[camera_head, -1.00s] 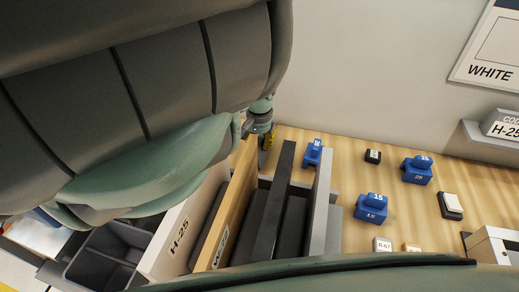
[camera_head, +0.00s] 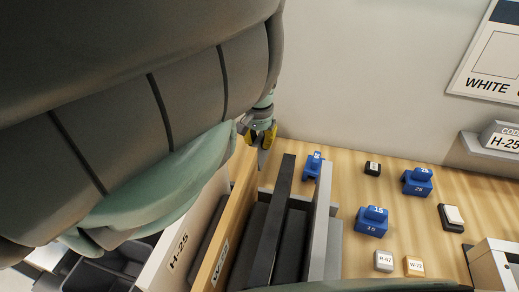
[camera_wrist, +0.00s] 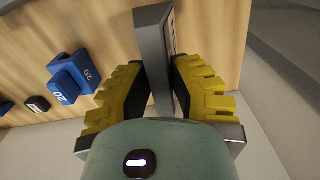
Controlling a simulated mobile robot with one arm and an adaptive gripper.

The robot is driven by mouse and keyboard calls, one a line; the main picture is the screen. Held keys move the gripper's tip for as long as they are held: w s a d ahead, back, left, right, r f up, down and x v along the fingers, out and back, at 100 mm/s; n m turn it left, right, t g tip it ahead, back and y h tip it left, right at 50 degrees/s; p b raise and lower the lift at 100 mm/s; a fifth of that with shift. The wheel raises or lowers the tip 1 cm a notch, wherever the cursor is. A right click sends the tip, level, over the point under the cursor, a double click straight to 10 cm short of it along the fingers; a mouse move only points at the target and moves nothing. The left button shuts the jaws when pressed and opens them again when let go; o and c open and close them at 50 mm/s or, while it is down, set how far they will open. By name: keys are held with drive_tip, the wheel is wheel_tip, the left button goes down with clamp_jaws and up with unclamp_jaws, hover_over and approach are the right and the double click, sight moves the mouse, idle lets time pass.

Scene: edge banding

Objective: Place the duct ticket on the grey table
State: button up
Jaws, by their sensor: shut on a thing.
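My gripper (camera_head: 262,140) is at the far end of the wooden bench, low beside the back wall. It also shows in the wrist view (camera_wrist: 160,92), with its yellow fingers closed on a thin grey plate (camera_wrist: 152,45). The plate stands on edge between the fingers and has a pale printed label on its right face; it looks like the duct ticket. In the head view only its lower tip (camera_head: 262,159) shows below the fingers. I cannot tell whether the plate touches the bench. I cannot pick out the grey table.
Blue numbered blocks (camera_head: 371,222) stand on the bench (camera_head: 337,170) to the right. A dark compartment tray (camera_head: 95,275) is at lower left. My arm hides much of the left.

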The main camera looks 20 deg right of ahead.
sight(259, 138)
wheel_tip(259, 138, up, 4)
drive_tip(key=p, duration=0.2)
drive_tip(key=shift+r+p, duration=0.25)
drive_tip(key=shift+p, duration=0.05)
